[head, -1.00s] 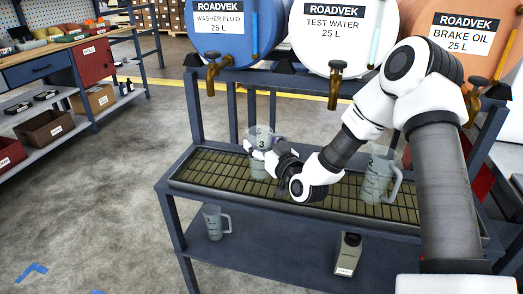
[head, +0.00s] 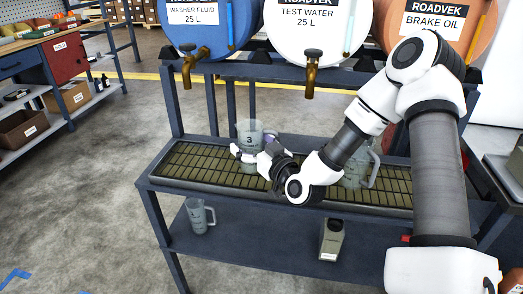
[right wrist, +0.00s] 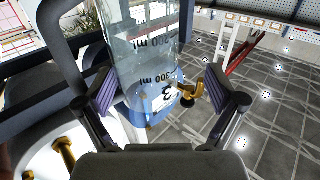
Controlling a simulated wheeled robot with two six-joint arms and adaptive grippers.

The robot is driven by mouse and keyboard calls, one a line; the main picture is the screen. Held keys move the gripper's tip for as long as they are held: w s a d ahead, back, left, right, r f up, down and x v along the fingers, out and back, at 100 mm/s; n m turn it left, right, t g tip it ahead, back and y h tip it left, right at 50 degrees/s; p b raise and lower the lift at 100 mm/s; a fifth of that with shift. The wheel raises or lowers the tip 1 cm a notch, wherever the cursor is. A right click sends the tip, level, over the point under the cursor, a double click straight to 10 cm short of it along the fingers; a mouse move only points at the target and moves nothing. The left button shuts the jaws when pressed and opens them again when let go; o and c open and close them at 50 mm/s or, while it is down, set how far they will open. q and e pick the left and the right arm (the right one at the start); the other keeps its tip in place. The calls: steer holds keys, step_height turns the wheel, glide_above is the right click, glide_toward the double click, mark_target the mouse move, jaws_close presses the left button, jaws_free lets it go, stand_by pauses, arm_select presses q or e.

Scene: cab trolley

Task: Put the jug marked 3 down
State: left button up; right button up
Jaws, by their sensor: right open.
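The clear jug marked 3 (head: 249,131) appears upright on the slatted drip tray (head: 190,163) of the trolley, below and between the washer fluid and test water taps. My right gripper (head: 247,153) is at the jug, low on its near side. In the right wrist view, the jug (right wrist: 145,60) lies between two spread fingers (right wrist: 165,95), with visible room beside the right finger. The right gripper is open. The jug's base is partly hidden by the gripper in the head view. My left gripper is not in view.
Another jug (head: 355,172) stands on the tray to the right, partly behind my right arm. A jug (head: 199,216) and a grey-green container (head: 331,239) are on the lower shelf. Brass taps (head: 312,75) hang above the tray. Bare tray lies left of jug 3.

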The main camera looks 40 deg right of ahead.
steer(key=s+p, duration=0.1)
steer(key=s, duration=0.5)
steer(key=shift+a+r, duration=0.1)
steer(key=shift+s+a, duration=0.15)
steer(key=shift+s, duration=0.25)
steer(key=shift+o, duration=0.6)
steer(key=shift+c, duration=0.4)
steer(key=c, duration=1.5)
steer(key=shift+c, duration=0.2)
